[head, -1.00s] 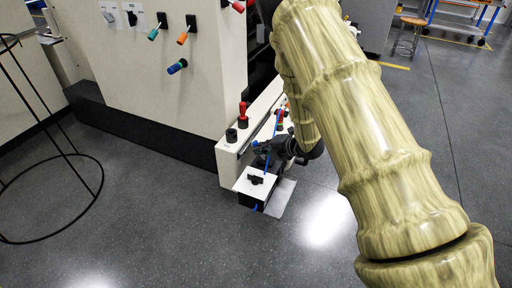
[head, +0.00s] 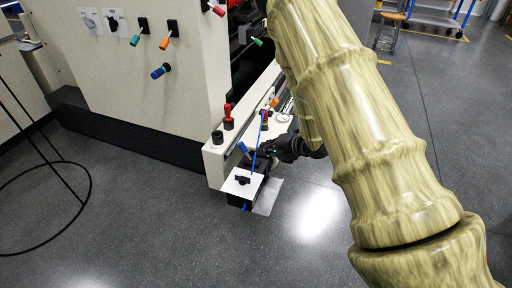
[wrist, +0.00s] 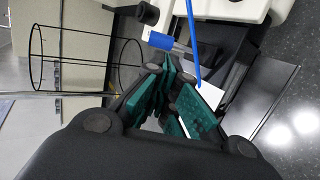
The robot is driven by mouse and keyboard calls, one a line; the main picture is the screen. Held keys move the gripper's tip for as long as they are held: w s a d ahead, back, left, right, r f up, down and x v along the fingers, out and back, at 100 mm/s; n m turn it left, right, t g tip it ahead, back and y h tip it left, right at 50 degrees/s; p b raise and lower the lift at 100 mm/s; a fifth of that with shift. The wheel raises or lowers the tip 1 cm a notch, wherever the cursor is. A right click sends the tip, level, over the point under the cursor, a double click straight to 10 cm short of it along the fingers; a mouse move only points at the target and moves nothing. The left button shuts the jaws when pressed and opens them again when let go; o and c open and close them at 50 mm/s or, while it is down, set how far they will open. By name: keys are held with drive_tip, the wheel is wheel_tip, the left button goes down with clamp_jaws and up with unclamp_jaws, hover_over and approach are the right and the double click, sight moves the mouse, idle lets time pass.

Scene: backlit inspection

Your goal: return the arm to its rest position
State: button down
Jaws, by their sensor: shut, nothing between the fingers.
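My arm (head: 360,130), with a pale wood-like striped surface, reaches from the lower right of the head view up toward the machine and bends back down. My gripper (head: 268,150) is black and sits low beside the machine's front ledge, just above and right of a small white-topped box (head: 238,184). In the wrist view my gripper (wrist: 174,80) shows its green-padded fingers together with nothing between them. A blue-handled lever (head: 244,150) stands close left of the fingers; its blue end also shows in the wrist view (wrist: 161,41). Whether they touch is unclear.
The cream machine (head: 150,90) with coloured levers fills the left and centre. A red knob (head: 228,117) stands on its ledge. A black wire frame (head: 88,185) stands at the left. Grey floor (head: 300,240) is open in front and right.

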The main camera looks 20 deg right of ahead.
drive_tip(key=v, duration=0.5)
drive_tip(key=s+a+f+m+g+h, duration=0.3)
drive_tip(key=s+f+m+h, duration=0.2)
drive_tip(key=s+f+m, duration=1.15)
drive_tip(key=s+a+f+m+g+h, duration=0.1)
drive_tip(key=s+f+m+g, duration=0.15)
drive_tip(key=s, duration=0.55)
drive_tip(key=s+a+f+m+g, duration=0.2)
drive_tip(key=s+f+m, duration=0.2)
drive_tip(key=s, duration=0.4)
drive_tip(key=s+a+f+m+g+h, duration=0.1)
drive_tip(key=s+f+m+g, duration=0.2)
drive_tip(key=s, duration=0.5)
wheel_tip(320, 180, up, 22)
drive_tip(key=m+t+p, duration=0.1)
drive_tip(key=p, duration=2.1)
drive_tip(key=shift+s+a+p, duration=0.2)
drive_tip(key=shift+s+p, duration=0.15)
drive_tip(key=shift+s, duration=0.1)
